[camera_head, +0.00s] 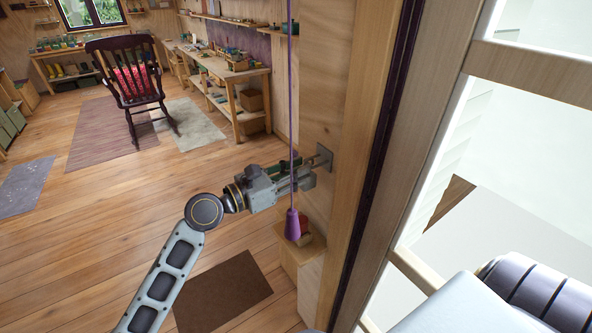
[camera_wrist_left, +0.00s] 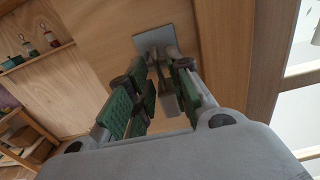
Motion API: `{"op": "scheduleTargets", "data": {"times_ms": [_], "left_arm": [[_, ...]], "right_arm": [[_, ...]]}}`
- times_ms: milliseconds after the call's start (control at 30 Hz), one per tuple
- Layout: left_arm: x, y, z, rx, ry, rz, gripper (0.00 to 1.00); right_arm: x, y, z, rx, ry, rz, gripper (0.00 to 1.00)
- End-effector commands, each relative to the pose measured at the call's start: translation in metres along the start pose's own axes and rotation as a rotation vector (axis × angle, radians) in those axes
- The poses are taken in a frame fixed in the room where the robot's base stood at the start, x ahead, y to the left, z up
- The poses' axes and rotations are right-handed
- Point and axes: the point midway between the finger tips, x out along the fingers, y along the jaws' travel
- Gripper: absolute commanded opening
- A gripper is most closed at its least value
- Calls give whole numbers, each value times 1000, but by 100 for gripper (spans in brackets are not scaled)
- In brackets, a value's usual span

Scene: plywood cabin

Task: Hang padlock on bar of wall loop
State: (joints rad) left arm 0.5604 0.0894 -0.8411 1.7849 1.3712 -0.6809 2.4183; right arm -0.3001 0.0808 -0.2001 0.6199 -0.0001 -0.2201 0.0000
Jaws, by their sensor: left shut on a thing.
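The wall loop's square grey plate (camera_head: 323,157) is fixed to the plywood wall; it also shows at the top of the left wrist view (camera_wrist_left: 150,38), with short bar parts (camera_wrist_left: 173,52) standing out from it. My left gripper (camera_head: 302,178) reaches close to the plate. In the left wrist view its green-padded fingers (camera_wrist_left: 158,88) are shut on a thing. A small grey-tan block (camera_wrist_left: 169,104), apparently the padlock, shows between the fingers, just below the loop. Its shackle is mostly hidden, and I cannot tell whether it is around the bar. My right gripper is not in view.
A purple pull cord with a handle (camera_head: 292,225) hangs across the left gripper in the head view. A small wooden cabinet (camera_head: 305,262) stands below. A door frame and glazing (camera_head: 405,130) lie right. The floor (camera_head: 120,215) at left is mostly free.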

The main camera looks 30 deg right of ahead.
Motion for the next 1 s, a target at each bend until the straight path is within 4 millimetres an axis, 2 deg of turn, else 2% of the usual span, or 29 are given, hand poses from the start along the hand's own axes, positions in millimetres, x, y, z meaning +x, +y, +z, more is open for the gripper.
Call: {"op": "scheduleTargets", "data": {"times_ms": [300, 333, 533, 1000], "left_arm": [[0, 0, 0, 0, -1, 0, 0], [0, 0, 0, 0, -1, 0, 22], [0, 0, 0, 0, -1, 0, 46], [-4, 0, -1, 0, 1, 1, 46]], "right_arm": [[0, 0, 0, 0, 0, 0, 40], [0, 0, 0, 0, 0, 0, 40], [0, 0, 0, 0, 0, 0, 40], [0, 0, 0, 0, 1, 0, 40]]}}
